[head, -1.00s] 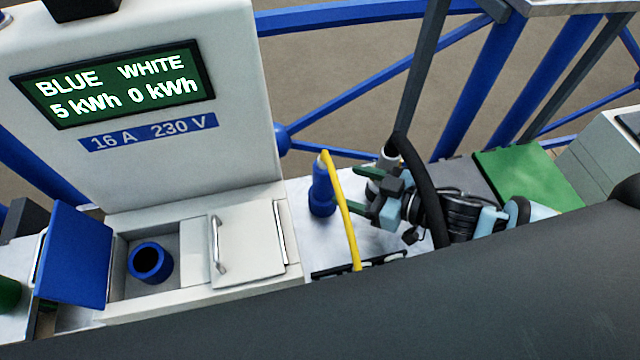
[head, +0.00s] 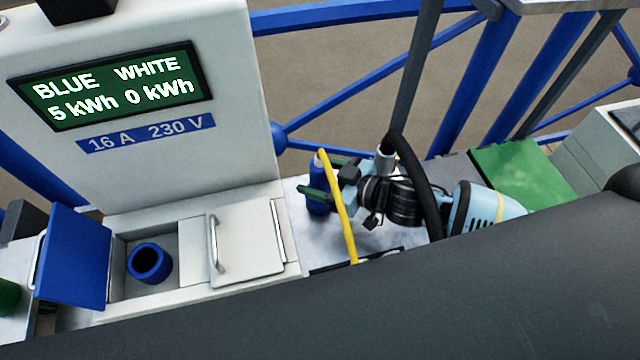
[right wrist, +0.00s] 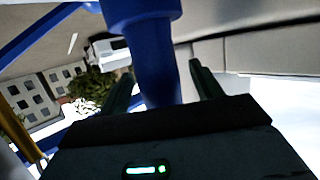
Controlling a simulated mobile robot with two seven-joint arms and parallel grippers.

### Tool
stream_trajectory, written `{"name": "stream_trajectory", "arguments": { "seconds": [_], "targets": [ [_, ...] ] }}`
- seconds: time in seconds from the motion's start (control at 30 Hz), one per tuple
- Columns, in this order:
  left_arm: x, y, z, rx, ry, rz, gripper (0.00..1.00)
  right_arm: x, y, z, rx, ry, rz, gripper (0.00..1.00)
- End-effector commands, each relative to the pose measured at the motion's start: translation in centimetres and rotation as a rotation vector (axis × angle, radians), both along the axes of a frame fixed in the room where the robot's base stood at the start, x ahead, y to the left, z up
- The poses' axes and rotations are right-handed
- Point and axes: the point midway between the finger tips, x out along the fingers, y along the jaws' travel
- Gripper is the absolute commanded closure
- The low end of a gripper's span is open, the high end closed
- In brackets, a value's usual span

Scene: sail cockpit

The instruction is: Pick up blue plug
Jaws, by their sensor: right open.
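The blue plug (head: 319,201) stands upright on the white surface, right of the pedestal, with a yellow cable running from its top. In the right wrist view the plug (right wrist: 158,60) rises between the two fingers. My right gripper (head: 312,177) is open, with its green fingers on either side of the plug and partly behind the yellow cable. Whether a finger touches the plug cannot be told. My left gripper is not in view.
The pedestal has a blue socket (head: 150,262) under an open blue lid (head: 76,254) and a closed white lid (head: 246,240) beside it. The yellow cable (head: 339,210) hangs in front of my right gripper. Blue rails (head: 350,100) stand behind. A green mat (head: 520,172) lies at right.

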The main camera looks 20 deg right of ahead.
Motion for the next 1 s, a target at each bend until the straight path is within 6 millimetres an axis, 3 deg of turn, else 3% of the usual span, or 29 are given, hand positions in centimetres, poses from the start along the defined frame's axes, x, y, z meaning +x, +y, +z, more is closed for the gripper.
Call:
{"name": "stream_trajectory", "arguments": {
  "seconds": [0.1, 0.53, 0.8, 1.0],
  "targets": [
    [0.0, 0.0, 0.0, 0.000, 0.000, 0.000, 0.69, 0.0, 0.0, 0.0, 0.000, 0.000, 0.000, 0.36],
    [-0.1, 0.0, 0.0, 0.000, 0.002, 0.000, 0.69, 0.0, 0.0, 0.0, 0.001, 0.001, 0.000, 0.92],
    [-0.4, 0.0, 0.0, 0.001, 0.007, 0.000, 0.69, 0.0, 0.0, 0.4, 0.001, -0.003, 0.000, 0.93],
    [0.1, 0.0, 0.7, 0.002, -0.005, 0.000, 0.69, 0.1, -0.1, 3.4, 0.001, -0.009, 0.002, 0.93]
  ]
}}
